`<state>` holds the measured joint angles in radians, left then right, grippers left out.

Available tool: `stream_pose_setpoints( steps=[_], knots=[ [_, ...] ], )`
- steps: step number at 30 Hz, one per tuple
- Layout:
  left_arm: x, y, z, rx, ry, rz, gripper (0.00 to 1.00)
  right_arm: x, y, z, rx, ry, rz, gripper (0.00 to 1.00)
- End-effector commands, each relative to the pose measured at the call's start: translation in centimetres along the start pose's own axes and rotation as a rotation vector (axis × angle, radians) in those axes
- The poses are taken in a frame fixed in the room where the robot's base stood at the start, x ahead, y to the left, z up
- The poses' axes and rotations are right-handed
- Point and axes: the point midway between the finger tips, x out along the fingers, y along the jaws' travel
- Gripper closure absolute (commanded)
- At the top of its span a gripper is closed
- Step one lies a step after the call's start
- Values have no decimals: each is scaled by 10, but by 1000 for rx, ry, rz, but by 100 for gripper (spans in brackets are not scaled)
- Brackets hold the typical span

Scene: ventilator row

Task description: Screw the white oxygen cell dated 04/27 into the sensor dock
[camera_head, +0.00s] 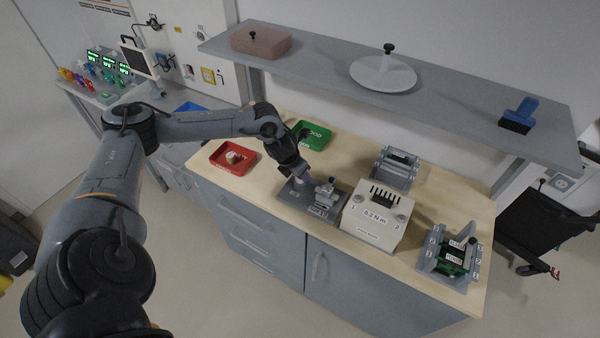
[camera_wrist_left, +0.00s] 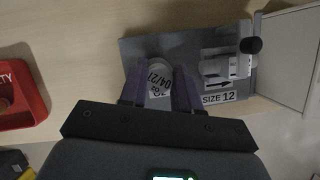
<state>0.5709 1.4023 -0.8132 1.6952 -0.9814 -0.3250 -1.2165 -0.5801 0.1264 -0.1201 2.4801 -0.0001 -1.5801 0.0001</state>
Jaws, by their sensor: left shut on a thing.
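My left gripper (camera_head: 302,178) comes down over the left part of a grey fixture. In the left wrist view its purple fingers (camera_wrist_left: 160,88) are shut on the white oxygen cell (camera_wrist_left: 159,78), which reads 04/27 and O2. In the head view the gripper largely hides the cell. The grey fixture (camera_head: 325,208) also shows in the left wrist view (camera_wrist_left: 185,48), with a clamp and a "SIZE 12" label. I cannot tell whether the cell touches the fixture. I cannot tell for sure which fixture is the sensor dock. My right gripper is not in view.
A red tray (camera_head: 218,163) holding a small pale item and a green tray (camera_head: 305,140) stand on the bench. A white "0.2 N·m" box (camera_head: 372,228), a rear grey stand (camera_head: 393,180) and a right-hand rack (camera_head: 425,262) stand right of the gripper. A shelf (camera_head: 330,66) overhangs behind.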

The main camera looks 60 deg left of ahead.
Motion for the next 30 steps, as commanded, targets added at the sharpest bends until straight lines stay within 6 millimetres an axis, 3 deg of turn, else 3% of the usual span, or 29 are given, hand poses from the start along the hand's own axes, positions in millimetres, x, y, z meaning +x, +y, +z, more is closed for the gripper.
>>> stream_pose_setpoints(
  steps=[30],
  knots=[
    [1, 0, 0, 452, -2, -187, 99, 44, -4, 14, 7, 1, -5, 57]
  ],
)
